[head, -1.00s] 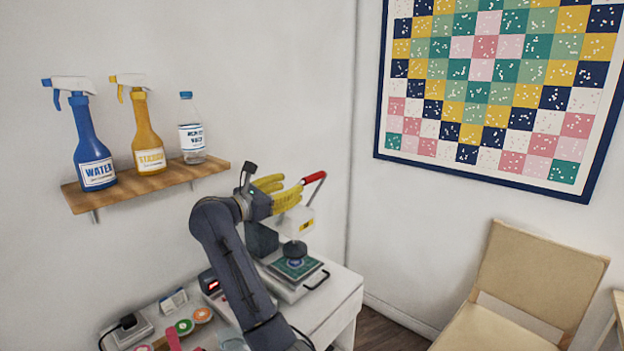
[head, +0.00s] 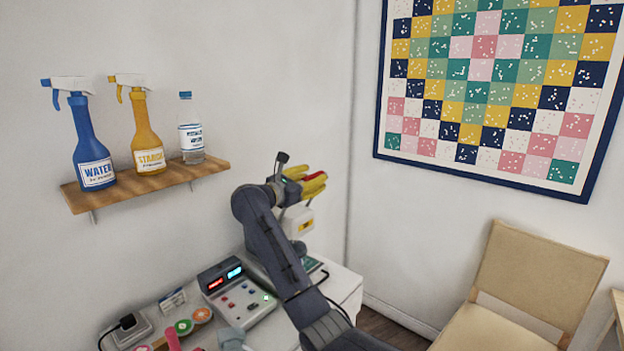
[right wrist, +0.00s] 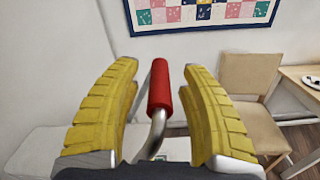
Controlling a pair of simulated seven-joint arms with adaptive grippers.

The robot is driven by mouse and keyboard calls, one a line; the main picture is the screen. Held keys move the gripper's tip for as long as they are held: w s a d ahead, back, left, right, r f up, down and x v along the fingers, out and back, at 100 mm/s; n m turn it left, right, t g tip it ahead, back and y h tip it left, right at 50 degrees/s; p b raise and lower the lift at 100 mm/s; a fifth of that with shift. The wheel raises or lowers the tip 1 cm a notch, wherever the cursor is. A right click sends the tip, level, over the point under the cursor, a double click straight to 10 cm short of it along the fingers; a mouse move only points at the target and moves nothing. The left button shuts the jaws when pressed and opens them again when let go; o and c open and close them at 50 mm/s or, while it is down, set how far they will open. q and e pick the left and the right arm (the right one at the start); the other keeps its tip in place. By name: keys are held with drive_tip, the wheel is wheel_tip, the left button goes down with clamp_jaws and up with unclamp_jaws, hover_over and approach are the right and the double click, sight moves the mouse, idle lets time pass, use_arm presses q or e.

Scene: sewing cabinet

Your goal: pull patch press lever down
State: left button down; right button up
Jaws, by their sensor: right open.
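The patch press (head: 301,222) stands on the white cabinet, largely hidden behind my right arm in the head view. Its lever has a red grip, which shows in the right wrist view (right wrist: 160,88) on a bent metal rod (right wrist: 152,138). My right gripper (head: 318,182) has yellow ribbed fingers and is at the lever grip. In the right wrist view the open fingers (right wrist: 163,80) stand on either side of the red grip, with a gap on both sides. The grip's upper end lies level with the fingertips. My left gripper is not in view.
A control box (head: 236,292) with lit displays sits left of the press on the cabinet top (head: 345,286). A wooden shelf (head: 150,188) with spray bottles is on the wall at left. A chair (head: 530,285) stands at right.

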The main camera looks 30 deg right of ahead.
drive_tip(key=shift+o, duration=0.4)
clamp_jaws()
